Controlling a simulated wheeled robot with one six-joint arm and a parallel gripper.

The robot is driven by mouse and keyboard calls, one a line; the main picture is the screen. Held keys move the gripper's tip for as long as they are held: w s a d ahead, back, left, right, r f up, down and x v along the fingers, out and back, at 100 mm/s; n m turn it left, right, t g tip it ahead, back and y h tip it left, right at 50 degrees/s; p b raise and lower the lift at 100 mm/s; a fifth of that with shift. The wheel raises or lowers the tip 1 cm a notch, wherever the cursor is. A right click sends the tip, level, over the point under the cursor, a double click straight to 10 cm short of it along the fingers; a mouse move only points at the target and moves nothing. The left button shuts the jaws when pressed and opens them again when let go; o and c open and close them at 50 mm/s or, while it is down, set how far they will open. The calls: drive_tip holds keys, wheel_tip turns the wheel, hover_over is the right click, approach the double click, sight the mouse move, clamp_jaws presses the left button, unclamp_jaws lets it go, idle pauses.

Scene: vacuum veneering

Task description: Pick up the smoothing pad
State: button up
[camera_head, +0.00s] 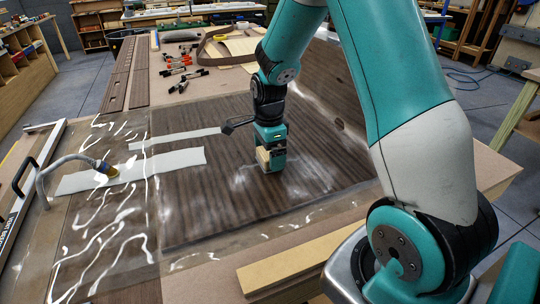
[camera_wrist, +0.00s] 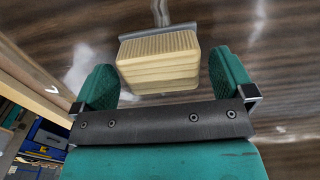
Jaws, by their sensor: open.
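The smoothing pad (camera_wrist: 158,68) is a pale wooden block with a ribbed top, seen in the wrist view between the two green fingers. My gripper (camera_wrist: 166,85) is open, with one finger on each side of the pad and a visible gap at each side. In the head view my gripper (camera_head: 270,160) points down over the dark veneered panel (camera_head: 215,195), low at its surface. The pad (camera_head: 263,157) shows there as a small pale patch at the gripper's left side. Whether the pad touches the panel is hard to tell.
Clear film with bright wrinkles (camera_head: 105,225) covers the left of the table. A hose with a brass fitting (camera_head: 75,163) lies on it, near pale strips (camera_head: 135,172). Several clamps (camera_head: 183,70) and a curved wooden strip (camera_head: 215,50) lie behind. A wooden bar (camera_head: 290,265) lies at the front edge.

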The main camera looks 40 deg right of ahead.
drive_tip(key=shift+f, duration=0.7)
drive_tip(key=c, duration=1)
drive_tip(key=shift+r, duration=0.15)
